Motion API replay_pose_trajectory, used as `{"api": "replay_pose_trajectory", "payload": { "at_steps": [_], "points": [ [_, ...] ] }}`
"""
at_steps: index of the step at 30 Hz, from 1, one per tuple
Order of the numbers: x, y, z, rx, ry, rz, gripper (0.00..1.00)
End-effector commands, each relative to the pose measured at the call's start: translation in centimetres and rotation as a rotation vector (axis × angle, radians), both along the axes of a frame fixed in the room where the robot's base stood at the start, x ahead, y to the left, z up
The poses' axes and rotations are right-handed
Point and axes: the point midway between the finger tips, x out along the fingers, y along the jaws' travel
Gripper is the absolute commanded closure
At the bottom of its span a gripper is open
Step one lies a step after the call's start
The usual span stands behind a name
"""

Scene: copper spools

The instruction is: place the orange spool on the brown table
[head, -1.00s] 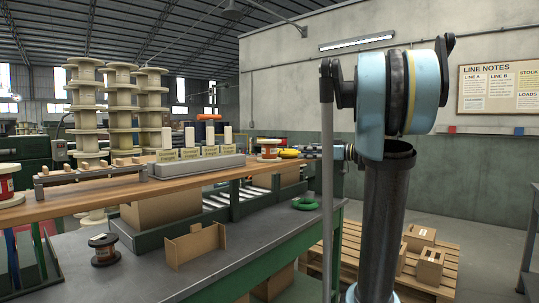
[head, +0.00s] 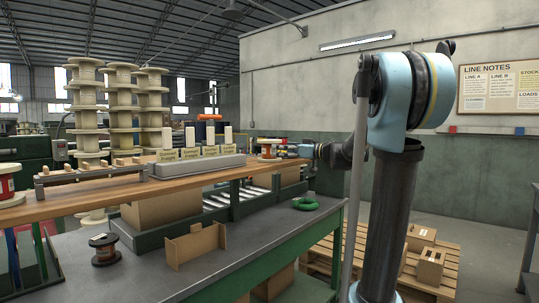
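The brown table (head: 120,188) is a long wooden top running from the left edge toward the middle of the head view. A small spool with pale flanges and an orange-red winding (head: 268,148) stands upright near its far right end. My gripper (head: 283,152) is at that same end, just right of this spool, seen small and from the side. I cannot tell whether it touches anything or whether its fingers are open. A larger red-wound spool (head: 8,184) stands at the table's left end, cut by the picture edge.
A grey block with several white posts and labels (head: 198,164) and a rack with small wooden pieces (head: 90,178) occupy the wooden top. Below, the grey bench (head: 215,260) holds a dark spool (head: 104,250), a cardboard divider (head: 195,245) and a green ring (head: 305,204).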

Motion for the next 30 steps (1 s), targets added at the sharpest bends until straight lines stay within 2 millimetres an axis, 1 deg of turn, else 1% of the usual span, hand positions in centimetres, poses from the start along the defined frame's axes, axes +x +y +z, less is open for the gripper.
{"api": "replay_pose_trajectory", "payload": {
  "at_steps": [1, 8, 11, 19, 22, 27, 28, 29, 30],
  "points": [
    [0.1, 0.4, 0.0, 0.0, 0.0, 0.002, 0.0],
    [0.6, 1.0, 0.0, 0.0, 0.0, 0.001, 0.0],
    [1.0, 1.8, 0.1, 0.0, 0.0, 0.003, 0.0],
    [2.6, 4.8, 0.2, 0.0, 0.0, 0.003, 0.0],
    [2.8, 5.1, 0.2, 0.0, 0.0, 0.0, 0.0],
    [2.9, 5.1, 0.2, 0.0, 0.0, -0.001, 0.0],
    [2.9, 5.1, 0.2, 0.0, 0.0, 0.0, 0.05],
    [2.9, 5.1, 0.2, 0.0, 0.0, 0.0, 0.11],
    [2.9, 5.1, 0.2, 0.0, 0.0, 0.0, 0.2]
  ]
}}
